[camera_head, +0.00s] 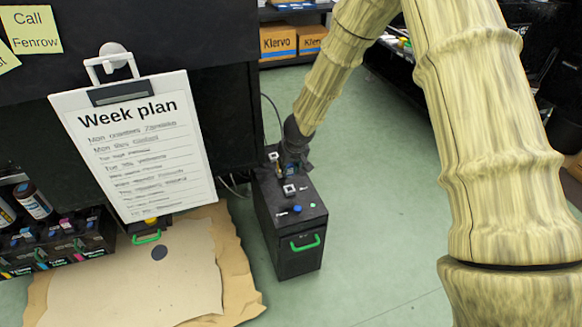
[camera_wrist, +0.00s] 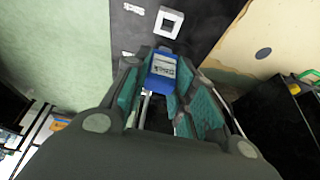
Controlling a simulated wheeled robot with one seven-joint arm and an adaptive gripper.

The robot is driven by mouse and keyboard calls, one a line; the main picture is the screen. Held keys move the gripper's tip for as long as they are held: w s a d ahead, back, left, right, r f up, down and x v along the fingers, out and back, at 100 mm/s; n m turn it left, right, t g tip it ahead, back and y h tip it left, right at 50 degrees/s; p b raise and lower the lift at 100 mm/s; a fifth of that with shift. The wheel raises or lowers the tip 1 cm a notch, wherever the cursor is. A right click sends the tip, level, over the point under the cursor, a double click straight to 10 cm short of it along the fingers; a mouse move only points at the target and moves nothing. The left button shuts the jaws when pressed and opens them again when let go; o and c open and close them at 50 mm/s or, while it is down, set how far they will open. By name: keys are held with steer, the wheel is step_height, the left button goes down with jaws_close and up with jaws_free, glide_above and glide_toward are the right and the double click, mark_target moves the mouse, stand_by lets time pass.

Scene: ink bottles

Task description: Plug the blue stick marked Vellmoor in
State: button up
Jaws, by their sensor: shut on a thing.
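My gripper (camera_wrist: 168,85) is shut on a blue stick (camera_wrist: 161,84) with a pale label, whose print is too small to read. The stick sits between the green finger pads, and its grey end points toward a white square-framed socket (camera_wrist: 170,22) on a black box. The stick's end appears apart from the socket in the wrist view. In the head view my gripper (camera_head: 293,163) is over the top of the black box (camera_head: 287,240). A white-framed socket (camera_head: 290,189) shows in front of the gripper, and another (camera_head: 273,156) is beside it.
A clipboard (camera_head: 140,150) hangs to the left, above brown paper (camera_head: 150,285). A rack of ink bottles (camera_head: 60,240) stands far left. Green floor is free to the right.

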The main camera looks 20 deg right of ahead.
mark_target(290, 175)
steer(key=shift+f+b, duration=2.05)
steer(key=shift+b, duration=0.4)
steer(key=shift+f, duration=0.4)
steer(key=shift+s+p, duration=0.1)
steer(key=shift+p, duration=0.6)
steer(key=shift+f+p, duration=0.45)
steer(key=shift+f, duration=0.45)
stand_by(1.6)
steer(key=o, duration=1.5)
steer(key=shift+r, duration=0.1)
